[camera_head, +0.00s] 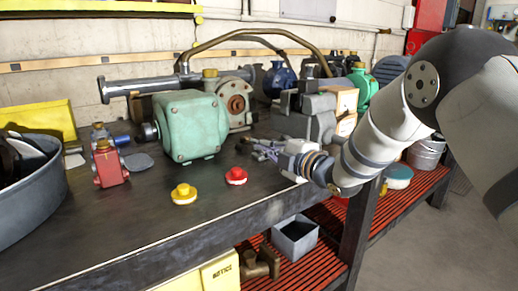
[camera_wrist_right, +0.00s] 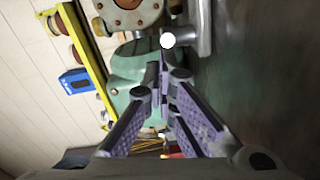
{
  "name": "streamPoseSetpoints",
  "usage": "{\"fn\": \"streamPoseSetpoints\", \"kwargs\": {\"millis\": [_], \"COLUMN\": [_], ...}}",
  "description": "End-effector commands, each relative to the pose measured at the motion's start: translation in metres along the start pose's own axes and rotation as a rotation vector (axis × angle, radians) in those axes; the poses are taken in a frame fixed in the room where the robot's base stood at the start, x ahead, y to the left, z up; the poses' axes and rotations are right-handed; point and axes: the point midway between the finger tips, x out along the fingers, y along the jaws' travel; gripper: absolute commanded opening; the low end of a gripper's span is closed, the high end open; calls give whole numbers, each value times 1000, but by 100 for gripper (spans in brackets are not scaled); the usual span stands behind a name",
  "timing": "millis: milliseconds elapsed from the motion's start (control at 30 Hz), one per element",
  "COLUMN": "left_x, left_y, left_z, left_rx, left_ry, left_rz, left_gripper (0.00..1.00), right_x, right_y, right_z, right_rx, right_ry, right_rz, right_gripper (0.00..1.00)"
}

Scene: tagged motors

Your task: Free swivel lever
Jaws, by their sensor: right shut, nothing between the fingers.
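A grey bench vise (camera_head: 312,118) stands near the right end of the dark workbench. My right gripper (camera_head: 246,146) is low over the bench, in front of the vise and right of the green motor (camera_head: 190,127). Its fingers are together with nothing between them. In the wrist view, the fingertips (camera_wrist_right: 163,68) are close below a grey bar with a bright round end (camera_wrist_right: 168,40); I cannot tell whether they touch. I cannot tell for sure whether this bar is the swivel lever. The green motor shows behind the fingers (camera_wrist_right: 130,68). My left gripper is not in view.
A yellow knob (camera_head: 184,193) and a red knob (camera_head: 236,176) are at the bench front. A red part (camera_head: 109,166) and a grey basin (camera_head: 35,200) are left. Pipes and pumps crowd the back. The front middle of the bench (camera_head: 130,225) is clear.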

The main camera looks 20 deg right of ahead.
Motion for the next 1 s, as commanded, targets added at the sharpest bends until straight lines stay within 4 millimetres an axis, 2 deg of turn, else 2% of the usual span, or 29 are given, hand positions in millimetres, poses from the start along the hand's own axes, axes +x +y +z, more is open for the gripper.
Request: {"fn": "streamPoseSetpoints", "kwargs": {"millis": [1000], "left_x": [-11], "left_y": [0], "left_z": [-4], "left_rx": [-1], "left_ry": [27], "left_rz": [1], "left_gripper": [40], "right_x": [9], "right_y": [9], "right_z": [43], "right_rx": [0], "right_ry": [0], "right_rz": [0], "right_gripper": [0]}}
